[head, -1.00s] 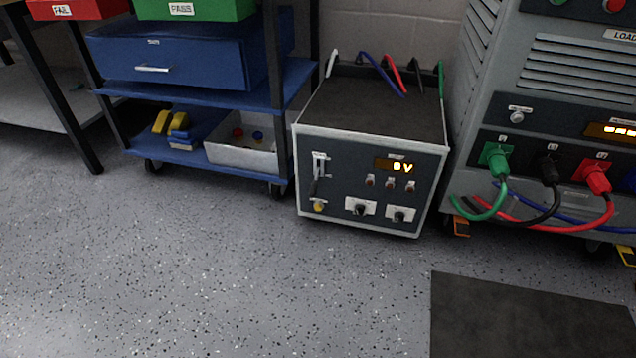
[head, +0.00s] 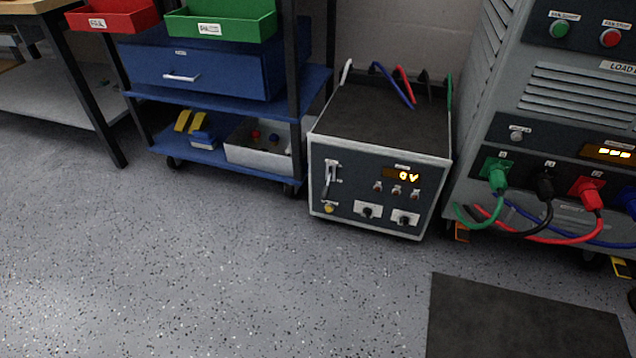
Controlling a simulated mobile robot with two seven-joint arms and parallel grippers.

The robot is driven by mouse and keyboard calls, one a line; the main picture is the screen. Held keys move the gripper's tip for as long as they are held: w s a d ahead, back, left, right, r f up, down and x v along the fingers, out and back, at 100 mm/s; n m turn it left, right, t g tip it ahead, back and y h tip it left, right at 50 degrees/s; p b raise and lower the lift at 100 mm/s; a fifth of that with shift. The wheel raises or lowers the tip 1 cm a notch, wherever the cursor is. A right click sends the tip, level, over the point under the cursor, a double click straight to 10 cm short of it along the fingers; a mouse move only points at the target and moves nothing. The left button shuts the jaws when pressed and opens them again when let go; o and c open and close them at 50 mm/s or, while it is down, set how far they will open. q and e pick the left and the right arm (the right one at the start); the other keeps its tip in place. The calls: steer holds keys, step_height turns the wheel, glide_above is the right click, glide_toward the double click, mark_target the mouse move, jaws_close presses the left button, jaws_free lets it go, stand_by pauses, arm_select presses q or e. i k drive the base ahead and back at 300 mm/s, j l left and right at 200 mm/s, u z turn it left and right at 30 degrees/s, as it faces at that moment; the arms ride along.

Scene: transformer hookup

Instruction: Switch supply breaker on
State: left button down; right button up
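The supply unit (head: 380,155) is a grey box with a dark front panel, standing on the floor in the middle of the head view. Its amber display (head: 403,175) reads 0 V. A lever-type breaker (head: 329,180) sits at the left of the panel; its handle appears to hang downward. A yellow knob (head: 328,208) is below it. Two rotary switches on white plates (head: 368,210) and three small red indicators or buttons are to the right. Neither of my grippers is in view.
A blue cart (head: 215,150) with red and green bins stands left of the supply. A large grey load cabinet (head: 560,120) with green, black, red and blue cables stands at right. A dark mat (head: 525,320) lies in front. The floor (head: 220,270) is clear at left and centre.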

mark_target(326, 189)
steer(key=i+j+z, duration=0.3)
steer(key=j, duration=0.45)
steer(key=i+j+z, duration=0.15)
steer(key=i+j, duration=0.15)
steer(key=i+j+z, duration=0.2)
steer(key=j, duration=0.35)
steer(key=i+j+z, duration=0.15)
steer(key=j, duration=0.3)
steer(key=j+z, duration=0.15)
steer(key=j, duration=0.3)
steer(key=i+j+z, duration=0.15)
steer(key=j, duration=0.3)
steer(key=i+l, duration=0.15)
steer(key=l, duration=0.15)
steer(key=i+l, duration=0.15)
steer(key=l, duration=0.1)
